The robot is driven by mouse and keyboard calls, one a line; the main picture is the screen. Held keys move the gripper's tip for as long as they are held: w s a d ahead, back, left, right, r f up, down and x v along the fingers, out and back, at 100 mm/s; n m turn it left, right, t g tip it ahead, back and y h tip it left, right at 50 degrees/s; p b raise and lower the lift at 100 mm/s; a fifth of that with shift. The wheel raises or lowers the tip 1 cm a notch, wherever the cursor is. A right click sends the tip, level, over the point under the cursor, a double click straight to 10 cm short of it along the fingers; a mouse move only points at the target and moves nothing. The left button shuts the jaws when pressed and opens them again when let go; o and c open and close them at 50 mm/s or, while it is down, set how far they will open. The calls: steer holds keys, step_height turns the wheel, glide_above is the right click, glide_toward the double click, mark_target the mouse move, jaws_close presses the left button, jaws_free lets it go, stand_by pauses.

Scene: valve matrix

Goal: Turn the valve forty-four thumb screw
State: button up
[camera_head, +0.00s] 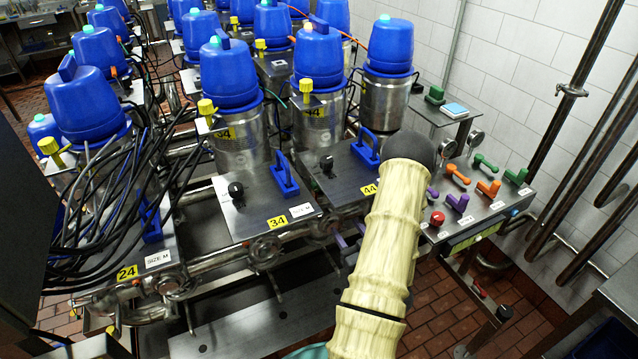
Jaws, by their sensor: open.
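Station 44 has a dark metal plate (345,182) with a yellow "44" label (370,189), a black knob (326,163) and a blue handle (366,148). Behind it stands a steel canister (325,128) with a blue cap, also labelled 44. A yellow thumb screw (306,88) sticks up at the canister's front left. I cannot tell for certain whether the yellow screw or the black knob is the task's thumb screw. My cream-sleeved arm rises from the bottom to the right of plate 44 and hides its right edge. My gripper does not show.
Plate 34 (245,215) adjoins on the left, with its own blue handle and knob. Black cables (95,205) tangle at far left. A control panel (480,205) with coloured levers stands right, before vertical pipes (570,120). Brick floor (440,310) lies open at lower right.

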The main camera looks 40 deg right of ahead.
mark_target(318, 189)
steer(key=shift+w+d+f+b, duration=0.1)
steer(key=shift+w+f+b, duration=0.15)
steer(key=shift+b, duration=0.35)
steer(key=b, duration=0.2)
steer(key=w+b, duration=0.1)
steer(key=b, duration=0.2)
steer(key=shift+w+d+f, duration=0.1)
steer(key=shift+w+d, duration=0.05)
steer(key=shift+d, duration=0.1)
steer(key=w+b, duration=0.1)
steer(key=b, duration=0.5)
steer(key=x, duration=1.4)
steer(key=shift+w+r+p, duration=0.3)
steer(key=shift+p, duration=0.1)
steer(key=c, duration=1)
